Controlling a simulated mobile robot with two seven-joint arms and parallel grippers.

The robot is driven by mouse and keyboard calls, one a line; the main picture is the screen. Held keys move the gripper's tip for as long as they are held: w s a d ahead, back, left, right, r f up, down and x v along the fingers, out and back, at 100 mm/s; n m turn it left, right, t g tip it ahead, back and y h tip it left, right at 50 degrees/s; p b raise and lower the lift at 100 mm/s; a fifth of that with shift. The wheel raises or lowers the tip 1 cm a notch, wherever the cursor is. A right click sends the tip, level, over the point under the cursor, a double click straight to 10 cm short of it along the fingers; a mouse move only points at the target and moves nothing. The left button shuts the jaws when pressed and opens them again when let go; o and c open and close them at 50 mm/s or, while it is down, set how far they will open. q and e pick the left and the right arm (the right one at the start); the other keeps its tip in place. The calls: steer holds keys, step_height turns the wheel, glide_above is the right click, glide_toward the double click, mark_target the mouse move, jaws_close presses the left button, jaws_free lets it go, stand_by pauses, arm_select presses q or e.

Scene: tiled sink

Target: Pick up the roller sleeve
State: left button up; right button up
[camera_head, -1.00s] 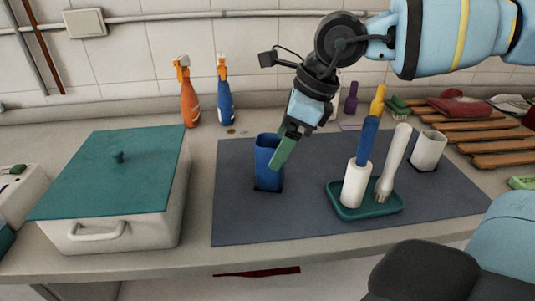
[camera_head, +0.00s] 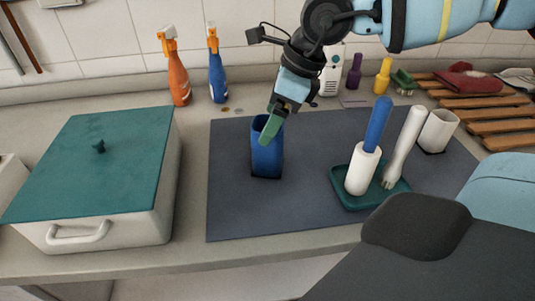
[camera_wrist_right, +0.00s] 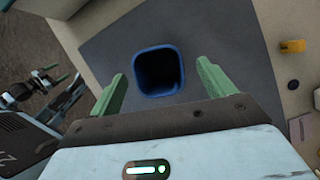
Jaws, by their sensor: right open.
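A white cylinder (camera_head: 362,168), which looks like a roller sleeve, stands upright with a blue handle (camera_head: 377,124) rising from its top, in a green tray (camera_head: 350,203). A separate white hollow cylinder (camera_head: 437,131) stands at the mat's right; I cannot tell which is the sleeve meant. My right gripper (camera_head: 271,128) is at the rim of a blue open container (camera_head: 267,158), well left of both. In the right wrist view its green fingers (camera_wrist_right: 162,84) are apart, with the empty-looking blue container between them. My left gripper (camera_wrist_right: 66,92) shows at that view's left edge, its opening unclear.
A white brush (camera_head: 404,145) leans in the tray beside the roller. A lidded box (camera_head: 100,160) stands at the left, with orange (camera_head: 178,78) and blue (camera_head: 217,73) spray bottles behind. A wooden slatted rack (camera_head: 480,101) is at the right. The grey mat's (camera_head: 300,205) front is clear.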

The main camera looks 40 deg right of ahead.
steer(key=shift+p+x, duration=0.3)
steer(key=shift+x, duration=2.25)
steer(key=shift+s+d, duration=0.1)
steer(key=shift+s, duration=0.05)
steer(key=c, duration=1.5)
